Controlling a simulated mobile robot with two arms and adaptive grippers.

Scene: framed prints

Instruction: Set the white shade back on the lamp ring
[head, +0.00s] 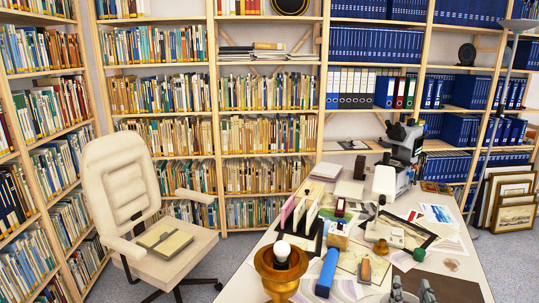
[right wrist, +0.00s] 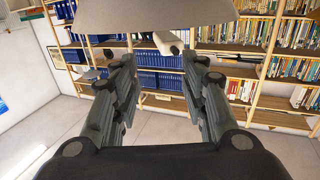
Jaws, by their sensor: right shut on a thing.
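The brass lamp (head: 282,285) stands at the near edge of the desk in the head view, with a bare white bulb (head: 282,252) inside its wide ring (head: 262,264). My right gripper (head: 411,293) shows at the bottom edge of the head view, right of the lamp and apart from it. In the right wrist view my right gripper (right wrist: 159,75) has its fingers apart, with the pale shade (right wrist: 150,17) across their tips; it is held there. Only part of the shade shows, and I cannot make it out in the head view. My left gripper is out of view.
The desk (head: 238,287) is crowded: a blue box (head: 327,271), small stamps, papers and a microscope (head: 402,150) lie right of and behind the lamp. A cream chair (head: 125,195) stands at left. Framed prints (head: 508,200) lean at far right.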

